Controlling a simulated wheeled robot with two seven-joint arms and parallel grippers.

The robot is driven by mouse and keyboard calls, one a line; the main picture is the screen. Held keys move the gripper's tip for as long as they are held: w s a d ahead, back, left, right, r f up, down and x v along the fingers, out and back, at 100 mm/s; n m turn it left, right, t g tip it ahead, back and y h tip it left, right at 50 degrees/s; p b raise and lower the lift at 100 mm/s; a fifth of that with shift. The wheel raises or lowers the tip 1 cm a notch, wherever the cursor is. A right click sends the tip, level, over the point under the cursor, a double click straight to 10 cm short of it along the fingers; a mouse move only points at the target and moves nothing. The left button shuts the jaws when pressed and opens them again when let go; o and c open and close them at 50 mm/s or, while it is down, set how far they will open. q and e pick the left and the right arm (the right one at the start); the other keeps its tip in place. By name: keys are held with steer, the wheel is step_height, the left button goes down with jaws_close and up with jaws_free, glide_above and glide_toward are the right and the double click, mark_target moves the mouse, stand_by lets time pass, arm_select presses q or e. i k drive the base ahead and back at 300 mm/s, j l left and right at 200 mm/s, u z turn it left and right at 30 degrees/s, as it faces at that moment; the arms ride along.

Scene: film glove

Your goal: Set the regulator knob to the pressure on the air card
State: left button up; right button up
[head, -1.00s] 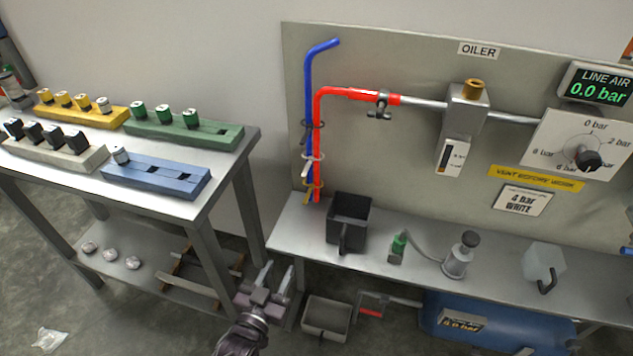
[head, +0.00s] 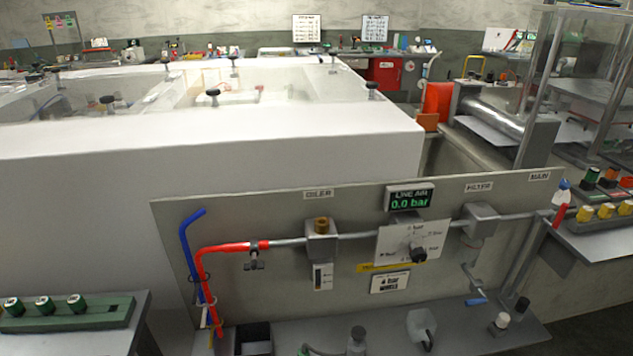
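The black regulator knob (head: 418,254) sits on a white dial plate (head: 396,243) on the grey panel. Its pointer and most of the scale marks are too small to read. A white card (head: 389,282) below the dial reads 4 bar, with a smaller line under it. The LINE AIR display (head: 409,197) above the dial shows 0.0 bar in green. Neither of my grippers is in view.
A yellow strip (head: 378,267) is between dial and card. The oiler (head: 321,240) is left of the dial, the filter (head: 480,221) right. A red pipe (head: 222,248) with a valve (head: 254,260) runs at left. A bench shelf stands below the panel.

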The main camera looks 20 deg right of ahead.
mark_target(418, 255)
steer(key=z, duration=1.3)
